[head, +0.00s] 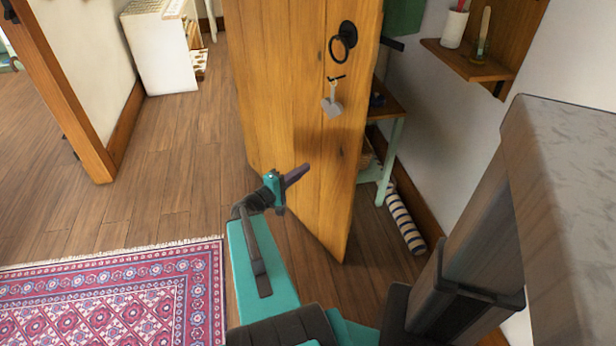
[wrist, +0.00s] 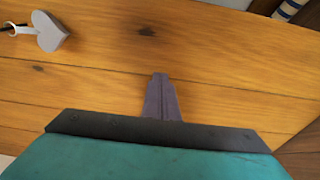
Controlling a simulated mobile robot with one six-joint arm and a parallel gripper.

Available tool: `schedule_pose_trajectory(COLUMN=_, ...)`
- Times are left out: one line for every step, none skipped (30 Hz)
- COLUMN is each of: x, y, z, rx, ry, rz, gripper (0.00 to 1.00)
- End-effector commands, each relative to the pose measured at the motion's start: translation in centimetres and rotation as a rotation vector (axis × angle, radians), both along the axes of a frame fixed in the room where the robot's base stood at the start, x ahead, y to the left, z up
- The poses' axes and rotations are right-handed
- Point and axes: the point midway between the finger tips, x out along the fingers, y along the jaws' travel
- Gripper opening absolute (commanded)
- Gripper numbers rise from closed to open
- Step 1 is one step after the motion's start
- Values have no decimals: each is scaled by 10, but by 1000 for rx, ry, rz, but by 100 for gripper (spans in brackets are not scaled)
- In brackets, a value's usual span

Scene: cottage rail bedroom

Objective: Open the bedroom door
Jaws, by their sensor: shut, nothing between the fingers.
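The wooden bedroom door (head: 290,90) stands swung open at an angle, with the doorway clear to its left. It has a black ring handle (head: 343,42) and a grey heart-shaped tag (head: 332,106) hanging below the ring. My gripper (head: 303,170) is shut and empty, in front of the lower part of the door face; I cannot tell if it touches. In the wrist view the shut fingers (wrist: 160,80) point at the door planks (wrist: 230,85), and the heart tag (wrist: 50,31) shows at the upper left. The ring handle is out of the wrist view.
The door frame post (head: 62,90) stands at the left. A white cabinet (head: 160,50) is beyond the doorway. A small table (head: 392,120) and a striped roll (head: 405,220) are behind the door by the right wall. A pink rug (head: 120,300) lies at the front left.

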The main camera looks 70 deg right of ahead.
Motion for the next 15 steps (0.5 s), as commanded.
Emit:
schedule_pose_trajectory(x=-1, y=1, z=3, rx=2, ry=1, rz=0, gripper=0)
schedule_pose_trajectory(x=-2, y=2, z=3, rx=1, ry=1, rz=0, gripper=0)
schedule_pose_trajectory(x=-3, y=3, z=3, rx=1, ry=1, rz=0, gripper=0)
schedule_pose_trajectory(x=-4, y=5, z=3, rx=1, ry=1, rz=0, gripper=0)
schedule_pose_trajectory(x=-5, y=5, z=3, rx=1, ry=2, rz=0, gripper=0)
schedule_pose_trajectory(x=-6, y=7, z=3, rx=1, ry=2, rz=0, gripper=0)
schedule_pose_trajectory(x=-7, y=8, z=3, rx=1, ry=2, rz=-1, gripper=0)
schedule_pose_trajectory(x=-8, y=9, z=3, rx=1, ry=2, rz=-1, gripper=0)
schedule_pose_trajectory(x=-10, y=10, z=3, rx=1, ry=2, rz=-1, gripper=0)
schedule_pose_trajectory(x=-11, y=11, z=3, rx=1, ry=2, rz=-1, gripper=0)
schedule_pose_trajectory(x=-12, y=12, z=3, rx=1, ry=2, rz=-1, gripper=0)
schedule_pose_trajectory(x=-13, y=14, z=3, rx=1, ry=2, rz=-1, gripper=0)
schedule_pose_trajectory(x=-14, y=15, z=3, rx=0, ry=1, rz=-1, gripper=0)
schedule_pose_trajectory(x=-15, y=16, z=3, rx=1, ry=1, rz=-1, gripper=0)
schedule_pose_trajectory(x=-16, y=18, z=3, rx=2, ry=1, rz=-1, gripper=0)
